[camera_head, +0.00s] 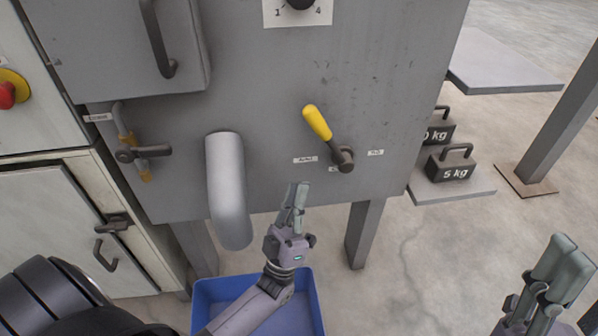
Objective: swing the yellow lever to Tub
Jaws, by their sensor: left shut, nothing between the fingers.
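The yellow lever (317,122) is on the front of the grey machine panel. Its yellow grip points up and to the left from a dark pivot (344,160). Small white labels sit around the pivot, one to the left (305,160), one to the right (375,152) and one partly hidden below; their print is too small to read. My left gripper (297,188) is shut and empty, below and left of the lever, apart from it. My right gripper (565,258) is at the lower right, far from the lever; its fingers look close together.
A grey spout pipe (225,180) hangs left of the lever. A blue tub (310,293) stands on the floor below my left arm. A valve handle (145,152) is further left. Weights, one marked 5 kg (452,168), sit on a low plate at right. A dial (300,4) is above.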

